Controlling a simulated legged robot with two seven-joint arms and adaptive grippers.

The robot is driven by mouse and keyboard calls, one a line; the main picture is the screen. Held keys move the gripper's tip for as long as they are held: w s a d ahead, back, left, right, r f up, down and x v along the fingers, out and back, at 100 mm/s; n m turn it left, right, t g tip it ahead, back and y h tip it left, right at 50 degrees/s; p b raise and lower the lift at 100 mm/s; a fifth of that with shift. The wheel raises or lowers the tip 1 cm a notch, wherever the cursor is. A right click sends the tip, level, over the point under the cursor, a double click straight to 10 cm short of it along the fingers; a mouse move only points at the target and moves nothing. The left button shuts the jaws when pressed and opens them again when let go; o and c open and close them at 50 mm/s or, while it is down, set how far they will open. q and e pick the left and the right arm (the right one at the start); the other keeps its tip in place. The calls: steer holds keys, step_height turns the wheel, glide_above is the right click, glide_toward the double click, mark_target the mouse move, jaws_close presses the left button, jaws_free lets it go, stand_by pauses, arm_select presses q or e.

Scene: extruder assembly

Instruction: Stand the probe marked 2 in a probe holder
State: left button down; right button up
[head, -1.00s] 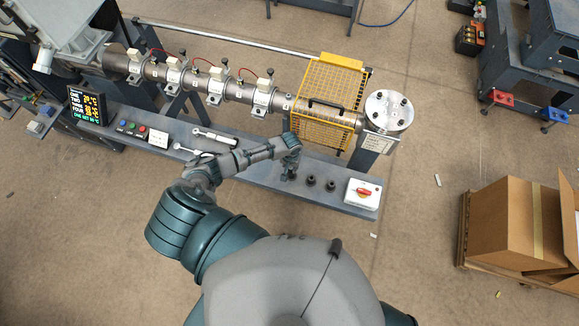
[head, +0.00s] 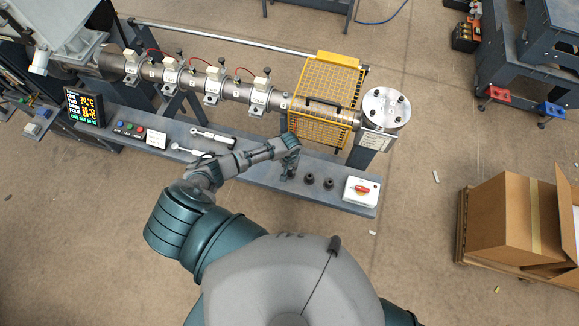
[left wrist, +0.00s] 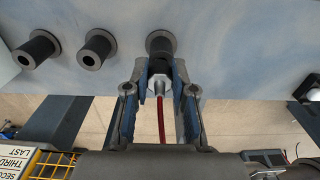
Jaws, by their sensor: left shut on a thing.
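My left gripper (head: 289,167) is over the shelf at the left end of the row of dark probe holders. In the left wrist view its two fingers (left wrist: 160,92) are shut on a probe (left wrist: 160,87) with a silver body and a red cable. The probe lines up with one dark round holder (left wrist: 160,43); I cannot tell whether its tip is inside. No number on it is readable. Two other holders (left wrist: 97,48) (left wrist: 38,48) stand beside it, apparently empty; they also show in the head view (head: 309,179) (head: 329,184). My right gripper is not in view.
Two pale tools (head: 212,136) (head: 185,150) lie on the shelf left of my gripper. A white box with a red switch (head: 361,191) sits at the shelf's right end. The yellow mesh guard (head: 325,95) and extruder barrel run behind.

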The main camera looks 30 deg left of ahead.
arm_select(q)
steer(key=shift+f+b, duration=0.35)
steer(key=shift+f, duration=0.35)
steer(key=c, duration=0.9)
jaws_free()
step_height(320, 180, up, 12)
steer(key=shift+w+a+f, duration=0.1)
